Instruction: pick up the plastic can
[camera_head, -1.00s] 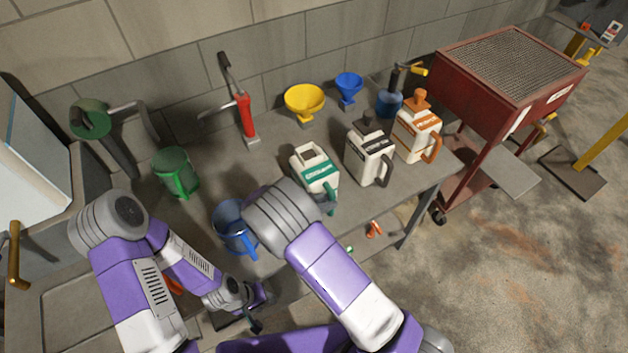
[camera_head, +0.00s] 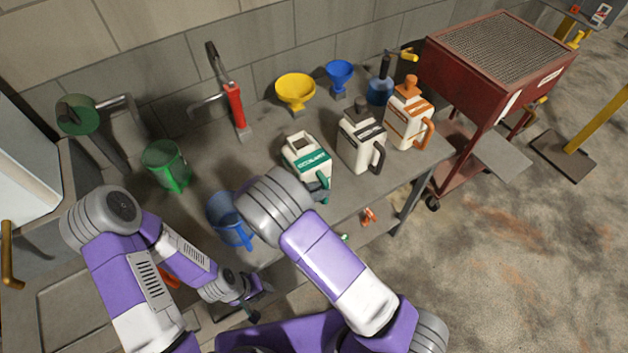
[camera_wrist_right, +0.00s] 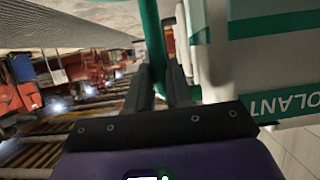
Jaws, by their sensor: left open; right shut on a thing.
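The white plastic can with a green label and green handle (camera_head: 308,160) stands on the grey workbench in the head view, partly behind my right arm. In the right wrist view its white and green side (camera_wrist_right: 245,65) fills the right. My right gripper (camera_wrist_right: 160,85) is shut on its green handle (camera_wrist_right: 153,35); the head view hides these fingers behind my arm. Two similar cans stand to its right, one with a black label (camera_head: 360,140) and one with an orange label (camera_head: 407,118). My left gripper (camera_head: 255,303) is open and empty, low by the bench front.
A blue jug (camera_head: 228,220) stands close left of my right arm, with a green jug (camera_head: 167,165) farther left. Yellow (camera_head: 295,90) and blue (camera_head: 340,75) funnels stand behind the cans. A red cart (camera_head: 490,75) is to the right of the bench (camera_head: 215,150).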

